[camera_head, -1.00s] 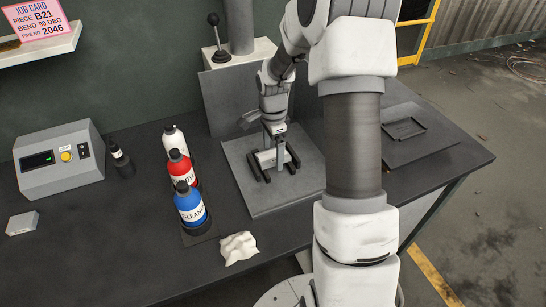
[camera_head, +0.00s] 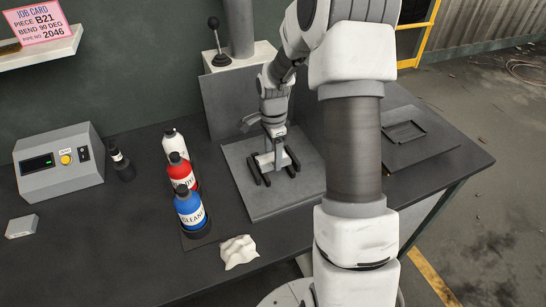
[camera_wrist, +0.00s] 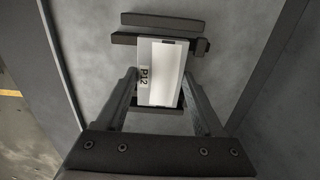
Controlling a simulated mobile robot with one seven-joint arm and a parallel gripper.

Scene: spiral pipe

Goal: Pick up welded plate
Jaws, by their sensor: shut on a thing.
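The welded plate (camera_wrist: 161,75) is a pale, light grey piece with a "P12" label on its left edge in the wrist view. It also shows small and whitish in the head view (camera_head: 265,161). My gripper (camera_head: 275,158) points down over the flat grey plate on the bench and is shut on the welded plate, with one finger on each side of it in the wrist view. Dark bars (camera_wrist: 165,22) of a rest lie beyond and around the plate. Whether the plate still touches the rest cannot be told.
White, red (camera_head: 181,172) and blue (camera_head: 190,209) bottles stand left of the grey base plate (camera_head: 290,203). A crumpled cloth (camera_head: 239,251) lies at the bench's front. A control box (camera_head: 59,160) stands far left. A recessed dark tray (camera_head: 404,132) lies right, behind my arm.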

